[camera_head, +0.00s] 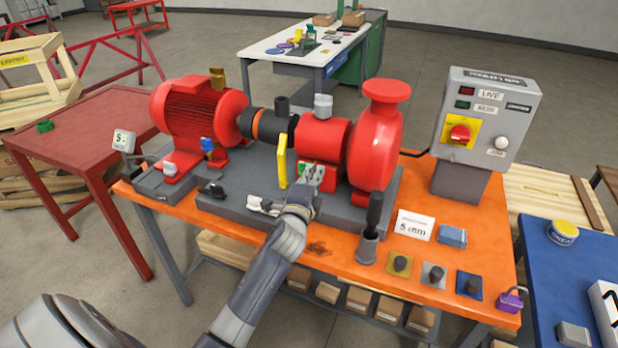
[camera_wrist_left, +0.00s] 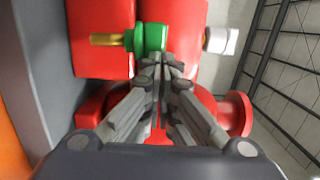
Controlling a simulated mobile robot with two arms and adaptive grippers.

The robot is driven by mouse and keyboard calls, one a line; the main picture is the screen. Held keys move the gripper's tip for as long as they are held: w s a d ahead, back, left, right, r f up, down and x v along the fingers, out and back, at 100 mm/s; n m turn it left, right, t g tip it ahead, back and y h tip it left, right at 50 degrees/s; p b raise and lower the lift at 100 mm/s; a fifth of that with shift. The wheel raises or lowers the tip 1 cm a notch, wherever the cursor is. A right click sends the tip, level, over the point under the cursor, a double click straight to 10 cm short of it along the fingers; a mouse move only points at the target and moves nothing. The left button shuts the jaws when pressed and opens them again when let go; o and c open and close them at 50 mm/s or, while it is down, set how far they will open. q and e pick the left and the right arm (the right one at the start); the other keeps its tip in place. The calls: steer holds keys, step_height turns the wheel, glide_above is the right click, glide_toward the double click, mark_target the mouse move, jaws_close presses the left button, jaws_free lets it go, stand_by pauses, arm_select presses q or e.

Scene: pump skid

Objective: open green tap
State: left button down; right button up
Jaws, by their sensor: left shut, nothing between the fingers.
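The green tap (camera_wrist_left: 150,38) shows in the left wrist view against the red pump housing (camera_wrist_left: 100,45), with a brass-coloured stub (camera_wrist_left: 106,39) on its left side. In the head view the green tap is mostly hidden behind my left gripper (camera_head: 312,174). The gripper is at the front of the red pump (camera_head: 375,140). In the left wrist view my left gripper (camera_wrist_left: 163,60) is shut, with its fingertips at the lower edge of the green part. I cannot tell whether they touch it. My right gripper is not in view.
A yellow upright piece (camera_head: 282,161) stands just left of the gripper. The red motor (camera_head: 190,108) and the grey starter box (camera_head: 486,115) share the orange table (camera_head: 340,262). A dark-handled tool in a holder (camera_head: 371,225) stands to the right of my arm.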

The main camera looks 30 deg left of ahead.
arm_select(q)
steer(key=shift+w+d+n+g+y+b, duration=0.1)
steer(key=shift+w+n+g+y+b, duration=0.55)
steer(key=shift+w+y+b, duration=0.7)
steer(key=shift+w+n+g+y+b, duration=0.45)
steer(key=shift+w+n+y+b, duration=0.45)
steer(key=shift+b, duration=0.75)
steer(key=shift+w+a, duration=0.25)
steer(key=shift+w, duration=0.1)
steer(key=shift+w+a, duration=0.1)
steer(key=v, duration=1.2)
